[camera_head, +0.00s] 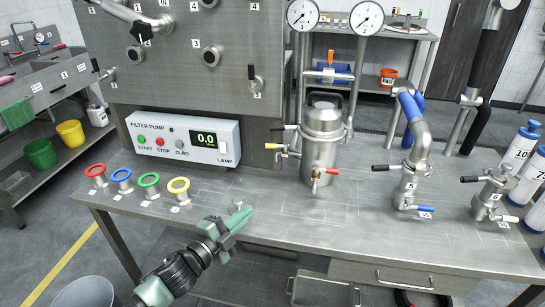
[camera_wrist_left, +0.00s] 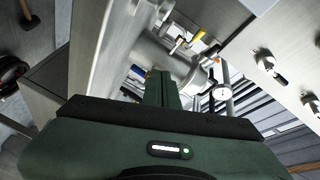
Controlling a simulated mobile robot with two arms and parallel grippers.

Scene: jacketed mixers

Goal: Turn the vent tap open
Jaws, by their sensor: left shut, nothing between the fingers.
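A steel jacketed vessel (camera_head: 322,130) stands on the steel bench, with gauges above it. I cannot tell which tap is the vent tap. My left gripper (camera_head: 239,216) is shut and empty over the bench's front edge, left of and nearer than the vessel, touching no tap. Its closed fingers (camera_wrist_left: 161,88) also show in the left wrist view. My right gripper is out of view.
Steel pipe valves (camera_head: 410,180) stand to the right. Bare bench (camera_head: 270,200) lies between my left gripper and the vessel.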

